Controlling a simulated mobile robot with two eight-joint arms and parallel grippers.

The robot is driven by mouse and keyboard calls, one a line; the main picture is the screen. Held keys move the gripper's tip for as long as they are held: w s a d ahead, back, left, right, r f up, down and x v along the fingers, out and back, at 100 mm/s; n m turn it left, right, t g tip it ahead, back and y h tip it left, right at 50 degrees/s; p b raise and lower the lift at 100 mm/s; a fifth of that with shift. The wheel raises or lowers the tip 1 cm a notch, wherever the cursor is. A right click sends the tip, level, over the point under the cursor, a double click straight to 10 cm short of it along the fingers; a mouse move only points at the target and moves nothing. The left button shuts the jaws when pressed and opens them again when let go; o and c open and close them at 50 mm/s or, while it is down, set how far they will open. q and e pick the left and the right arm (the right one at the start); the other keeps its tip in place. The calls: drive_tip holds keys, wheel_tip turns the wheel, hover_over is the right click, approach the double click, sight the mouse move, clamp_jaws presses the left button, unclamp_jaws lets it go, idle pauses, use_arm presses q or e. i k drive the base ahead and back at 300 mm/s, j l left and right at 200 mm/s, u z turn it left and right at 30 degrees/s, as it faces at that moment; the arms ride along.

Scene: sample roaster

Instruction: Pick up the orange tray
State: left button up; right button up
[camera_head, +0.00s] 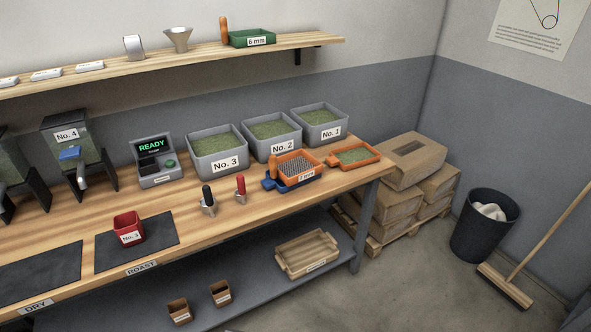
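An orange tray (361,164) sits at the right end of the wooden bench, in front of bin No. 1. Green beans lie in it, and a short orange tab sticks out on its left side. Just left of it is an orange-rimmed sieve (301,180) with a mesh bottom, a small label on its front and an upright orange handle. The sieve is on a blue tray (271,184). Neither of my grippers is in view.
Grey bins No. 3 (218,170), No. 2 (274,148) and No. 1 (320,134) stand behind. Black-handled (207,196) and red-handled (240,187) scoops stand in front, left of the sieve. The wooden bench (300,203) is clear along its front right edge.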

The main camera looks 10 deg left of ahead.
sight(352, 157)
drive_tip(key=i, duration=0.5)
drive_tip(key=i+u, duration=0.4)
drive_tip(key=i+l+u, duration=0.25)
drive_tip(key=i+u, duration=0.25)
drive_tip(key=u, duration=0.35)
